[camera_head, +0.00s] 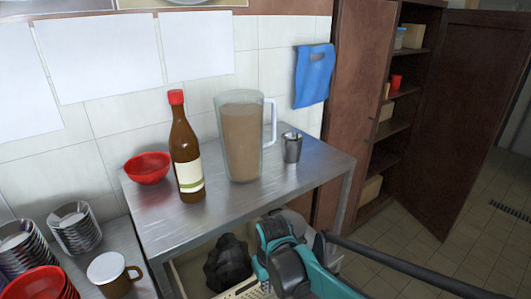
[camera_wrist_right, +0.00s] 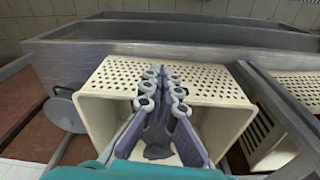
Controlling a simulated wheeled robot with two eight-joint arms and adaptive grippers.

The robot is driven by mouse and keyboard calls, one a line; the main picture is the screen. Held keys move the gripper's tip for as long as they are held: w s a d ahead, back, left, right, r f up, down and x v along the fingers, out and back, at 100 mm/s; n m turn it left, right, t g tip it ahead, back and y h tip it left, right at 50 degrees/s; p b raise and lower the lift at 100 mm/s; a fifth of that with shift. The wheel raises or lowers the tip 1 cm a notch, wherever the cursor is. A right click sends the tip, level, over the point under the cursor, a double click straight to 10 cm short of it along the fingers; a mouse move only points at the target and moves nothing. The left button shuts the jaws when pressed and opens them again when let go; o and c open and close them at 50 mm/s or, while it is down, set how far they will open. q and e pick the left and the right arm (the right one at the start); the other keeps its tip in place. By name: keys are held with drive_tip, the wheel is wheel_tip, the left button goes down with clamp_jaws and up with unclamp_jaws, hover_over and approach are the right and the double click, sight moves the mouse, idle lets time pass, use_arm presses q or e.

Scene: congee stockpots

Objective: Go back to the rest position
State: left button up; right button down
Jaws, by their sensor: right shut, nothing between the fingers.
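My right gripper (camera_wrist_right: 163,74) is shut and empty, its two purple-grey fingers running close together in the right wrist view. Beyond and around it in that view is a cream perforated crate (camera_wrist_right: 100,110). In the head view my teal right wrist is low in the middle, below the front edge of the steel table (camera_head: 155,228) and over the crate (camera_head: 182,283). A dark shape shows beside the wrist, and I cannot make out the fingertips there. My left gripper is not in view.
On the table stand a red bowl (camera_head: 147,168), a sauce bottle (camera_head: 187,160), a pitcher (camera_head: 240,145) of brown liquid and a metal cup (camera_head: 292,147). A mug (camera_head: 108,272) and stacked bowls are at lower left. An open cupboard (camera_head: 362,85) is at right. Floor shows at right.

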drive_tip(key=s+d+f+m+t+b, duration=0.1)
drive_tip(key=s+d+m+t+b, duration=0.1)
drive_tip(key=s+d, duration=0.4)
drive_tip(key=s+d+m+t+b, duration=0.3)
drive_tip(key=s+d, duration=0.3)
drive_tip(key=d, duration=0.5)
drive_tip(key=shift+d+f+t+b, duration=0.2)
drive_tip(key=shift+f+t+b, duration=0.2)
drive_tip(key=shift+b, duration=0.25)
